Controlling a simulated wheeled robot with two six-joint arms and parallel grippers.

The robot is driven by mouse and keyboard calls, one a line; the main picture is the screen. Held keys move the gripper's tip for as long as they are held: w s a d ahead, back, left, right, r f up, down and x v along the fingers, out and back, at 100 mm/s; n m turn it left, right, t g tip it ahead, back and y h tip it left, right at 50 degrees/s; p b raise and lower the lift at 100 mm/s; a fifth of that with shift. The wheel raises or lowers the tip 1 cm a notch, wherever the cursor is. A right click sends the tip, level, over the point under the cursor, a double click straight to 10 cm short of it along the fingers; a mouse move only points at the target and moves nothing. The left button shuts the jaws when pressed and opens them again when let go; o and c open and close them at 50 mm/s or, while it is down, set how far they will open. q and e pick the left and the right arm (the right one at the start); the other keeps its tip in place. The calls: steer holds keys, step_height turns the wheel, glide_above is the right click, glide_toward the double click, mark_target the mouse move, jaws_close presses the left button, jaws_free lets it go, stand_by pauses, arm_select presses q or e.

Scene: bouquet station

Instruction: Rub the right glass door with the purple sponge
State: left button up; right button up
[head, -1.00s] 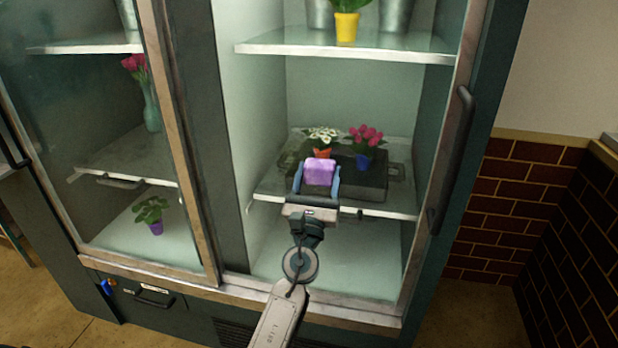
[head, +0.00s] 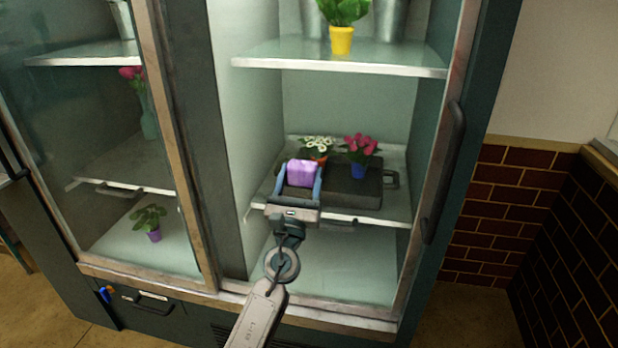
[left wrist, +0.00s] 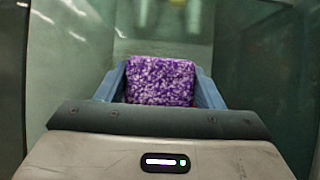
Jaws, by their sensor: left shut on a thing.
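The purple sponge (head: 300,173) is held between the blue fingers of my left gripper (head: 299,181), in front of the right glass door (head: 345,105). The sponge also shows close up in the left wrist view (left wrist: 160,82), with a finger on each side. The door's dark vertical handle (head: 443,170) is to the right of the gripper. I cannot tell whether the sponge touches the glass. My right gripper is not in view.
The left glass door (head: 80,130) and a brick wall (head: 505,200) flank the right door.

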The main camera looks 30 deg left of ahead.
mark_target(315, 170)
arm_select(q)
steer(key=shift+s+a, duration=0.25)
steer(key=shift+a, duration=0.7)
steer(key=shift+s+a, duration=0.2)
steer(key=shift+a, duration=0.7)
steer(key=shift+s+a, duration=0.2)
steer(key=shift+a, duration=0.65)
steer(key=shift+s+a, duration=0.2)
steer(key=shift+a, duration=0.6)
steer(key=shift+r+p, duration=1.1)
steer(key=shift+p, duration=0.1)
steer(key=shift+w+d+f, duration=0.1)
steer(key=shift+d, duration=0.15)
steer(key=shift+w+d, duration=0.25)
steer(key=shift+d, duration=0.8)
steer(key=shift+w+d, duration=0.25)
steer(key=shift+d, duration=0.8)
steer(key=shift+w+d+b, duration=0.2)
steer(key=shift+d+b, duration=0.05)
steer(key=shift+d, duration=0.7)
steer(key=shift+w+d+b, duration=0.25)
steer(key=shift+d+b, duration=0.05)
steer(key=shift+d, duration=0.6)
steer(key=shift+w+d+b, duration=0.2)
steer(key=shift+d+b, duration=0.05)
steer(key=shift+d, duration=0.7)
